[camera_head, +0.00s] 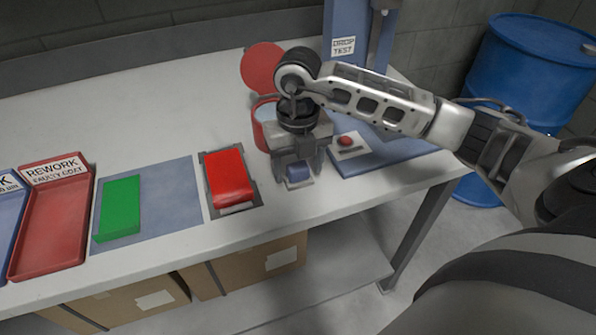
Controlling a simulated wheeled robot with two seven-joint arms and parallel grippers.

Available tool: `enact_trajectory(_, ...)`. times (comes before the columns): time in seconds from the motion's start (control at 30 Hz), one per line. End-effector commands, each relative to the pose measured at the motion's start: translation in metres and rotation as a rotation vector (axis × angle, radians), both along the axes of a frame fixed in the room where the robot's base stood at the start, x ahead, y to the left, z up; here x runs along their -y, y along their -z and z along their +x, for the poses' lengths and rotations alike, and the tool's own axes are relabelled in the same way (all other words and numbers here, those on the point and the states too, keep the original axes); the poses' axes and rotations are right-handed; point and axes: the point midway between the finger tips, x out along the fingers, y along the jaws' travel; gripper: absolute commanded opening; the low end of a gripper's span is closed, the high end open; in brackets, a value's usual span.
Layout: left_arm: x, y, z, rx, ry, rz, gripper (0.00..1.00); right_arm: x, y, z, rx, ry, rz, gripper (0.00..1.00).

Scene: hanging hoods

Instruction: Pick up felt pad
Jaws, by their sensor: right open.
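The gripper's body hides the area behind the block. My left gripper is not in view.
A red block (229,178) on a dark tray is just left of the gripper. A red container (263,112) stands behind it, a blue drop-test stand (385,152) with a red button at right. A green block (119,206) and red rework tray (52,225) are further left.

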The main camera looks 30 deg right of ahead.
Motion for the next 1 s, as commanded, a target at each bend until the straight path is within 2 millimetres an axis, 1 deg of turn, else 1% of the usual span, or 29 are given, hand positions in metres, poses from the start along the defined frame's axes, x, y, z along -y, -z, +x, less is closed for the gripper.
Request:
enact_trajectory(0.1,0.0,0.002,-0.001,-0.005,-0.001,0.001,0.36,0.0,0.005,0.0,-0.001,-0.001,-0.001,0.64)
enact_trajectory(0.27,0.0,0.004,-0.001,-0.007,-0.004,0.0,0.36,0.0,0.005,0.0,0.0,-0.001,0.0,0.64)
enact_trajectory(0.37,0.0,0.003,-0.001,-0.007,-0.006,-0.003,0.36,0.0,0.004,0.0,0.0,-0.001,0.0,0.39)
enact_trajectory(0.4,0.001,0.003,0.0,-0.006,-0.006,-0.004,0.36,0.0,0.004,0.0,0.0,-0.001,0.0,0.28)
enact_trajectory(0.77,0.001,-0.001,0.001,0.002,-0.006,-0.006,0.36,0.0,0.002,0.0,0.001,0.0,0.001,0.27)
enact_trajectory(0.87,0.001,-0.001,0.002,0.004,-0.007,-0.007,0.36,0.0,-0.005,0.001,0.003,0.0,0.001,0.27)
enact_trajectory(0.97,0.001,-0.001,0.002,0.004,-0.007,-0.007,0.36,0.0,-0.016,0.001,0.004,0.001,0.001,0.27)
enact_trajectory(1.0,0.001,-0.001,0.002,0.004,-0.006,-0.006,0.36,0.0,-0.022,0.001,0.005,0.0,0.001,0.27)
